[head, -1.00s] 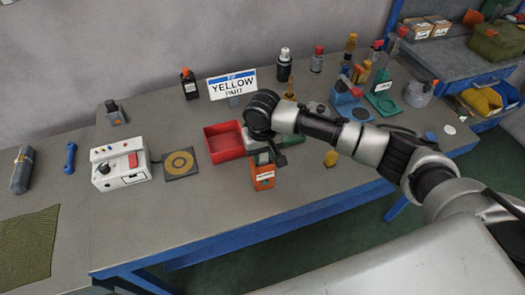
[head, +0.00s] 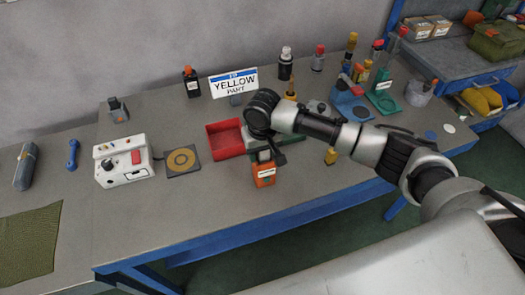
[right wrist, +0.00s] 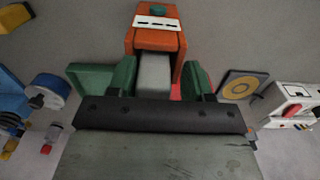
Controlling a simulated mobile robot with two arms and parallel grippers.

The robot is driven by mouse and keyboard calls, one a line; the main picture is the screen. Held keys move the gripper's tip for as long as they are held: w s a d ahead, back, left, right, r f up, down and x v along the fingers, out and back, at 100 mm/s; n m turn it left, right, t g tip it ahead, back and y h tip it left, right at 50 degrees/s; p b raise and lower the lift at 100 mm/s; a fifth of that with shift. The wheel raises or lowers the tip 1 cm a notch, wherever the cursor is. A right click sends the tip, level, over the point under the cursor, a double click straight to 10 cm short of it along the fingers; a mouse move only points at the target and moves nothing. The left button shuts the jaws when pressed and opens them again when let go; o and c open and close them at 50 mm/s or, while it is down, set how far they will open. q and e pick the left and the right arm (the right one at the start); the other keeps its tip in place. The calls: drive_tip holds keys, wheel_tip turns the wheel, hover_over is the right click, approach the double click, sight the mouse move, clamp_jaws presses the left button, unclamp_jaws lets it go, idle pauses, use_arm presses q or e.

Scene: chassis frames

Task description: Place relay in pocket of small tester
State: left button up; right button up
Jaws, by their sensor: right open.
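My right gripper (right wrist: 160,85) is open, with its two green fingers standing apart. In the head view it (head: 265,152) points down just right of the red tray, mostly hidden by its own wrist. An orange box (head: 264,176) with a white label stands right at its near side. The box also fills the top middle of the right wrist view (right wrist: 155,40). A grey block (right wrist: 154,74) lies between the fingers, against or under the orange box; I cannot tell if it is the relay, or whether it touches a finger. My left gripper is not in view.
A red tray (head: 212,156) is close on the left. Farther left are a round-target pad (head: 170,168) and a white device with a knob (head: 123,172). A blue fixture (head: 348,112) and bottles stand behind. The bench's front edge is near the orange box.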

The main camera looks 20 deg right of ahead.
drive_tip(key=shift+s+d+f, duration=0.2)
drive_tip(key=shift+s+f, duration=0.1)
drive_tip(key=shift+f, duration=0.35)
drive_tip(key=r, duration=0.1)
drive_tip(key=r+b, duration=0.1)
drive_tip(key=w+r, duration=0.1)
drive_tip(key=r, duration=0.1)
drive_tip(key=shift+d, duration=0.25)
drive_tip(key=r, duration=0.4)
drive_tip(key=r+b, duration=0.1)
drive_tip(key=r, duration=0.3)
drive_tip(key=shift+s+a+r+b, duration=0.15)
drive_tip(key=shift+a+r+b, duration=0.05)
drive_tip(key=shift+r+b, duration=0.1)
drive_tip(key=shift+r, duration=0.45)
